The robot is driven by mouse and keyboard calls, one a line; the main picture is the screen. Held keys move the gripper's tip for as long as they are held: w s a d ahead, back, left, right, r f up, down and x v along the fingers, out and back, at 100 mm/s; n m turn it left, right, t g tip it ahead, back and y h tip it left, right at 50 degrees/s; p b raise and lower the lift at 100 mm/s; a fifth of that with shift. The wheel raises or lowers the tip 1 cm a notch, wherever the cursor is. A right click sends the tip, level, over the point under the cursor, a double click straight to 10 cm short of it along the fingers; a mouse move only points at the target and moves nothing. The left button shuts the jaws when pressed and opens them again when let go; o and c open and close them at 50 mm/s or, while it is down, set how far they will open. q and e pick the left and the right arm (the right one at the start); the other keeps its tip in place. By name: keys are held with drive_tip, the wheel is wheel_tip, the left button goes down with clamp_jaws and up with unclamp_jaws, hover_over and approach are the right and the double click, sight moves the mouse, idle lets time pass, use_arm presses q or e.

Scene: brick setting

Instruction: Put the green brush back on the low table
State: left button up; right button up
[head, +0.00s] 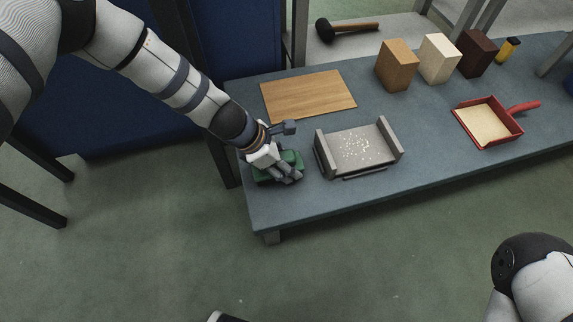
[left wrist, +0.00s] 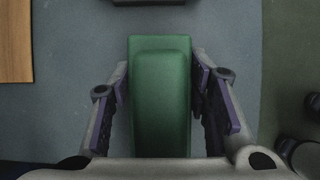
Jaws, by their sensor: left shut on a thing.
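The green brush (head: 291,158) is at the left end of the low table (head: 300,207), between the fingers of my left gripper (head: 287,172). In the left wrist view the green brush (left wrist: 160,95) lies lengthwise between the two fingers of the left gripper (left wrist: 175,95), which is shut on it. The brush is at or just above the table top; I cannot tell whether it touches. The fingers and wrist hide part of it in the head view. My right gripper is out of view; only part of my right arm shows at the lower right.
A grey metal tray with white crumbs (head: 363,150) stands just right of the brush. A wooden board (head: 308,94) lies behind. A red dustpan (head: 487,122), several blocks (head: 397,65) and a yellow item (head: 507,50) are farther right. A mallet (head: 346,28) lies beyond the table.

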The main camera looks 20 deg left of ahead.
use_arm(q)
drive_tip(key=shift+f, duration=0.6)
drive_tip(key=shift+r, duration=0.2)
drive_tip(key=shift+c, duration=0.7)
drive_tip(key=shift+f, duration=0.15)
drive_tip(key=o, duration=1.5)
drive_tip(key=shift+c, duration=0.2)
